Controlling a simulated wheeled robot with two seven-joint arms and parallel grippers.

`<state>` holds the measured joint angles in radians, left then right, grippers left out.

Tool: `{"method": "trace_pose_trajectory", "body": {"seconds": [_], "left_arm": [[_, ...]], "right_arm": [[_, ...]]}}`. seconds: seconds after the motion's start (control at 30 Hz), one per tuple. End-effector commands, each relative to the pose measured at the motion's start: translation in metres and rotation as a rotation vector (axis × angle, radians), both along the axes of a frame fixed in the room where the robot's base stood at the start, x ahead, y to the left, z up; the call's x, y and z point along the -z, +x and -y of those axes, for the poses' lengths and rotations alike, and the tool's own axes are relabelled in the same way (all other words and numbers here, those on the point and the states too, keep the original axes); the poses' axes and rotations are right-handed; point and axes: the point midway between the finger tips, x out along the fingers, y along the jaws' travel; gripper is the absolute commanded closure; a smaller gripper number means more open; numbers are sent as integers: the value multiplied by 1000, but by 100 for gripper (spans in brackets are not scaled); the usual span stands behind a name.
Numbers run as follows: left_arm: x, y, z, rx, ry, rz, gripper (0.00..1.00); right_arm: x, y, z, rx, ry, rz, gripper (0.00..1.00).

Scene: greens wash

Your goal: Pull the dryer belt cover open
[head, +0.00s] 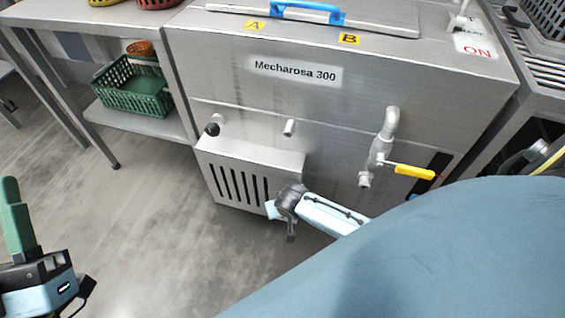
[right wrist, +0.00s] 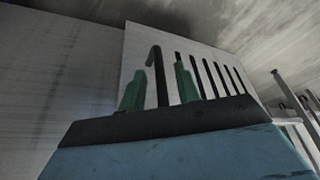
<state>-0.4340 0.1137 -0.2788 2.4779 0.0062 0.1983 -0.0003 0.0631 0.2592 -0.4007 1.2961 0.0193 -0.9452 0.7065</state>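The slotted light-grey cover (head: 240,178) sits low on the front of the steel machine marked Mecharosa 300. I take it as the dryer belt cover; it looks closed. It also shows in the right wrist view (right wrist: 205,55), with a row of dark slots. My right gripper (right wrist: 160,80) is at the cover, its two green fingers apart. A dark bar with a hooked top (right wrist: 157,62) shows between them; I cannot tell whether they touch it. In the head view, the right gripper's fingers are hidden. My left gripper (head: 18,225) is at the lower left, with one green finger clearly visible.
A valve with a yellow lever (head: 414,171) and pipe stubs (head: 290,127) stick out from the machine front. A black knob (head: 212,129) is above the cover. A green crate (head: 135,90) sits on a shelf at left. The floor left of the cover is clear.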

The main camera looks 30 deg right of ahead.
Motion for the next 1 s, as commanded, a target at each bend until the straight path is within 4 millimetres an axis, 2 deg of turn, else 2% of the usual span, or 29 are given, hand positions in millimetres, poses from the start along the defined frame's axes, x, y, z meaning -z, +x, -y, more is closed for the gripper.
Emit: {"method": "trace_pose_trajectory", "body": {"seconds": [0.2,0.53,0.8,1.0], "left_arm": [[-4,-8,-2,0,-27,90,64],[-6,-9,-3,-1,-32,106,64],[-6,-9,-3,-1,-31,106,64],[-6,-9,-3,-1,-31,105,64]], "right_arm": [[10,4,1,0,1,1,67],[10,4,1,0,0,1,67],[10,4,1,0,0,1,100],[10,4,1,0,0,1,100]]}}
